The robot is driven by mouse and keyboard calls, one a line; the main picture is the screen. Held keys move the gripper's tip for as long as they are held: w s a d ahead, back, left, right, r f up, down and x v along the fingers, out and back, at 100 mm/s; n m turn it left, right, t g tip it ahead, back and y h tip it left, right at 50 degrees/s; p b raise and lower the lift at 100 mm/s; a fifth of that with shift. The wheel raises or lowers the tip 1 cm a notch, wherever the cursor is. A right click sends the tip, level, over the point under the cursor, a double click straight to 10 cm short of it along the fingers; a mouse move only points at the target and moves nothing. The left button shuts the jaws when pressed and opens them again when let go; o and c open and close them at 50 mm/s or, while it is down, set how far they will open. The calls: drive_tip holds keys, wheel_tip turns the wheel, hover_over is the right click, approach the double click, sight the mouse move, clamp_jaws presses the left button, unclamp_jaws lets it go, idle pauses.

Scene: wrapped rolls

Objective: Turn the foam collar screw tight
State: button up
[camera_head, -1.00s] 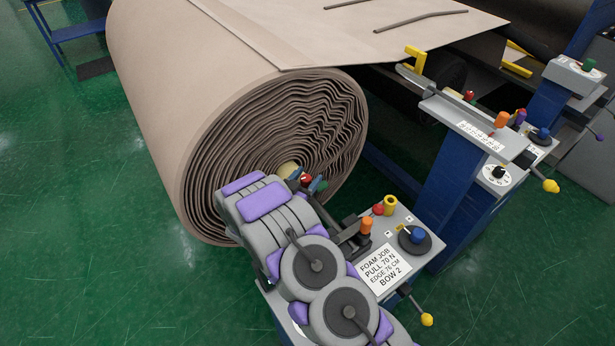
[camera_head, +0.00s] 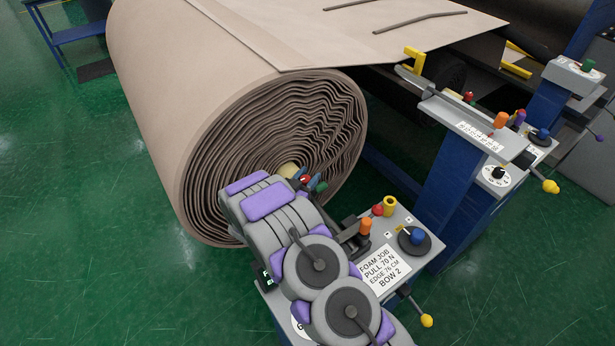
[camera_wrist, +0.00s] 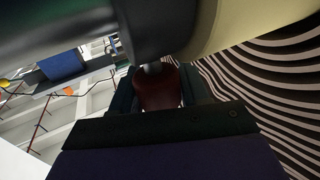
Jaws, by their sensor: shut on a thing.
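A large beige foam roll (camera_head: 215,110) lies with its spiral end toward me; its cream core (camera_head: 288,169) shows just past my arm. In the wrist view a dark red knob (camera_wrist: 158,88) sits on a short light shank below a dark round collar (camera_wrist: 155,28). I take the knob to be the collar screw. My gripper (camera_wrist: 160,92) is shut on it, one dark finger on each side. The cream core (camera_wrist: 250,22) and the foam layers (camera_wrist: 270,90) are close beside it. In the head view my arm largely hides the collar, and a small red part (camera_head: 304,179) shows there.
A grey control panel (camera_head: 400,222) with knobs, levers and a label reading "FOAM JOB" stands close right of my arm. A blue post (camera_head: 450,200) carries a second panel behind it. Green floor (camera_head: 90,250) is open at left.

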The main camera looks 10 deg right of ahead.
drive_tip(key=shift+w+r+m+g+h+p, duration=0.1)
drive_tip(key=shift+r+m+g+h+p, duration=0.15)
drive_tip(key=shift+m+g+h+p, duration=0.55)
idle(1.8)
drive_tip(key=shift+m+g+h, duration=0.8)
drive_tip(key=shift+m+g, duration=0.2)
drive_tip(key=shift+g, duration=0.3)
idle(1.2)
drive_tip(key=o, duration=0.9)
drive_tip(key=shift+f, duration=0.15)
drive_tip(key=shift+o, duration=0.3)
drive_tip(key=shift+d, duration=0.1)
drive_tip(key=shift+s, duration=0.2)
drive_tip(key=p+v, duration=0.1)
drive_tip(key=v, duration=1.6)
drive_tip(key=shift+a, duration=0.25)
drive_tip(key=shift+f, duration=0.1)
